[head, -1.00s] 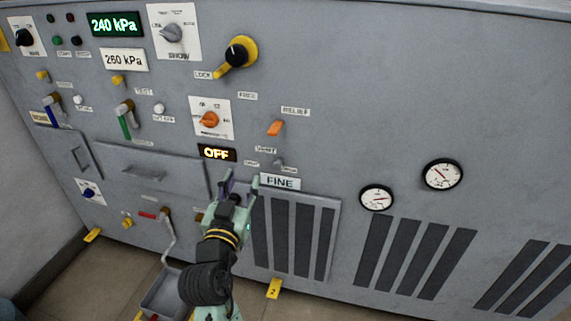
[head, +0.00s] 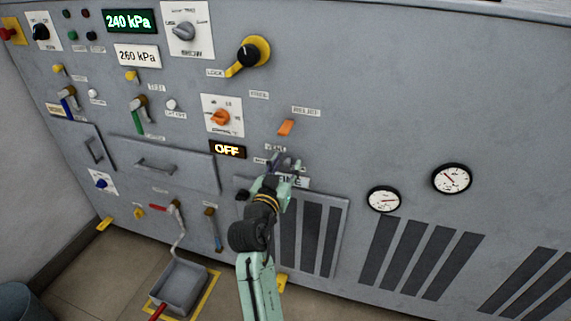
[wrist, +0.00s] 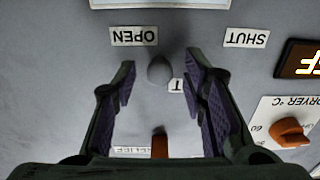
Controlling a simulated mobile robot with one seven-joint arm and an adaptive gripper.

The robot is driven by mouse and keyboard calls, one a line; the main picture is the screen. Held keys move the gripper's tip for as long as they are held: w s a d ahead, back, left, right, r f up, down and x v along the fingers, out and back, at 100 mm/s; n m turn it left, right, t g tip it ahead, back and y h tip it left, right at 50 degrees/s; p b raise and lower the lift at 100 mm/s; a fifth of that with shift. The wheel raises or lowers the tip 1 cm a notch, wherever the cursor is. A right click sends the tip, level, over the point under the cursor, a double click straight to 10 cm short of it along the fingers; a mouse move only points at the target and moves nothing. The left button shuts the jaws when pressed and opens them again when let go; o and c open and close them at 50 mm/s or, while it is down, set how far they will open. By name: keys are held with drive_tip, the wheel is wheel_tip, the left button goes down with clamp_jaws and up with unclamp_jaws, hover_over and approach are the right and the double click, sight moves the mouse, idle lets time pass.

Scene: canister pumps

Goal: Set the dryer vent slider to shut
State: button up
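The dryer vent slider is a small grey knob (wrist: 158,70) on the panel, seen upside down in the wrist view. It stands close to the OPEN label (wrist: 134,36) and well away from the SHUT label (wrist: 246,37). A label partly hidden behind a finger lies beside it. My gripper (head: 285,162) is at the panel just below the orange relief switch. In the wrist view its fingers are apart, one on each side of the knob, with visible gaps. I cannot tell whether the tips reach around it in depth. In the head view my gripper hides the knob.
The orange relief switch (head: 286,127) is just above, and it shows between the fingers in the wrist view (wrist: 160,146). The orange dryer dial (head: 221,117) and lit OFF display (head: 228,151) are to the left. Vent grilles (head: 312,240) lie below. The panel right of the switch is bare.

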drive_tip(key=shift+c, duration=0.5)
clamp_jaws()
drive_tip(key=shift+w, duration=0.1)
idle(0.4)
